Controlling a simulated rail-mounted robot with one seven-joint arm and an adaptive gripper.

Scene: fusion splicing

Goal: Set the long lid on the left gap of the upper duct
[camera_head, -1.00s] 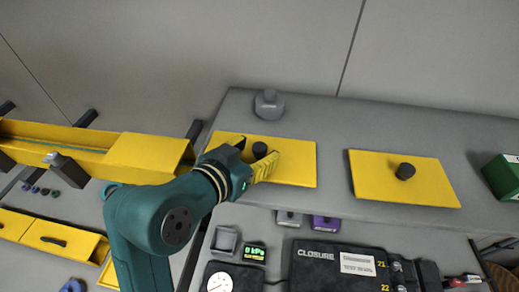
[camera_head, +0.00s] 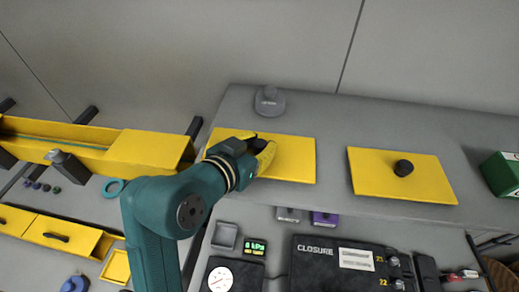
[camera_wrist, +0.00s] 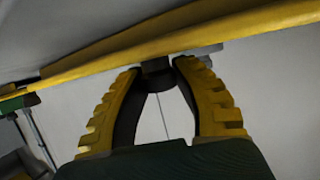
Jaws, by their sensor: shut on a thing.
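A flat yellow lid (camera_head: 292,158) lies on the grey shelf, left of a second yellow lid (camera_head: 425,176) with a dark knob. They look similar in length, so I cannot tell which is the long one. My gripper (camera_head: 262,149) is shut on the left lid's dark knob, which shows between the fingertips in the wrist view (camera_wrist: 157,68). The head view mostly hides that knob. The yellow upper duct (camera_head: 82,147) runs at the far left, with an open stretch showing a teal line and a covered stretch (camera_head: 150,149) at its right end.
A grey weight-like object (camera_head: 269,101) stands behind the left lid. A green box (camera_head: 503,174) is at the shelf's right end. Below the shelf are a black closure case (camera_head: 335,262), a gauge (camera_head: 220,278) and a small display (camera_head: 255,247). Bare shelf separates the lids.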

